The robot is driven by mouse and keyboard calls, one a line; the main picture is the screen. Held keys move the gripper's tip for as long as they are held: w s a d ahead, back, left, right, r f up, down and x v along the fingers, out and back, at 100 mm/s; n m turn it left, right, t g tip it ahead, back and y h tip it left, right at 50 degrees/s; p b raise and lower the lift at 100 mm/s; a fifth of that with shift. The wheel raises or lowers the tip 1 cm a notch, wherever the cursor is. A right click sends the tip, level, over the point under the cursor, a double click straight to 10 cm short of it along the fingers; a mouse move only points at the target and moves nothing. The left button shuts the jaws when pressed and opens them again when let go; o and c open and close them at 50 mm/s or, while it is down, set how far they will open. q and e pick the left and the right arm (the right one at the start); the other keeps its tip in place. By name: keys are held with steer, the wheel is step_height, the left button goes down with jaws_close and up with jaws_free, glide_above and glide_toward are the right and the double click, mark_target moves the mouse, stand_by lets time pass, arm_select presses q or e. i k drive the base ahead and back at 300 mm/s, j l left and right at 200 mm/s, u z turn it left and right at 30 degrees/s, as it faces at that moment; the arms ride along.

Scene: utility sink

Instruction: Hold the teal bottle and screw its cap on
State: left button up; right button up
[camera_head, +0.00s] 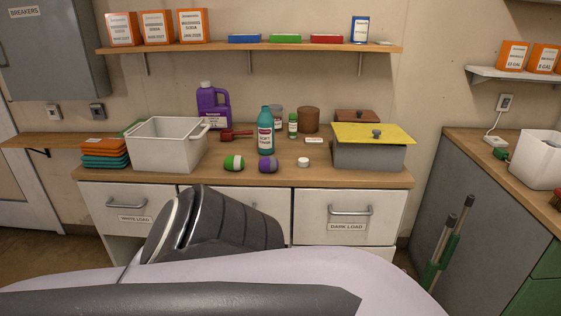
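The teal bottle (266,138) stands upright on the wooden counter with a white and red label facing me. Its narrow top looks teal; at this size I cannot tell clearly whether a cap is on it. A small white cap-like piece (303,162) lies on the counter to the right of the bottle and nearer the front edge. Neither of my grippers is in view; only arm or body parts of mine show across the bottom, below the counter. Nothing of mine touches the bottle.
A green-and-white ball (233,162) and a purple-and-grey ball (268,165) lie near the front edge. A white bin (165,155) stands left, a yellow-lidded grey box (368,156) right.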

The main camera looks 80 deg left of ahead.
mark_target(265, 120)
steer(key=u, duration=2.75)
